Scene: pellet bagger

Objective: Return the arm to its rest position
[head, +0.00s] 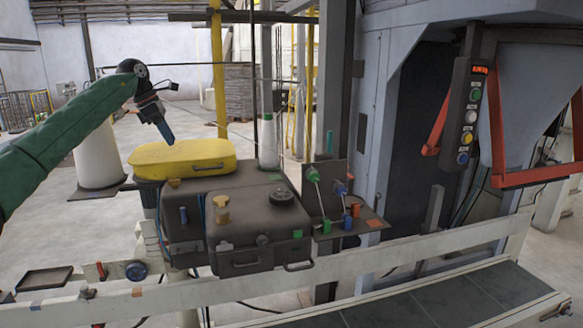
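My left arm, in a green sleeve, comes in from the left edge. Its gripper (168,136) hangs down at the wrist, with the tips just above or in front of the far edge of a yellow cover (180,155). The fingers show as one narrow dark-blue shape, so I cannot tell whether they are open or shut. Nothing is seen held in them. I cannot tell whether the tips touch the cover. My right gripper is not in view.
A dark machine housing (258,207) stands below the cover, with green and blue levers (315,180) at its right. A pale rail (390,250) and conveyor (430,305) run in front. A button panel (468,115) hangs at right beside red bars (535,178).

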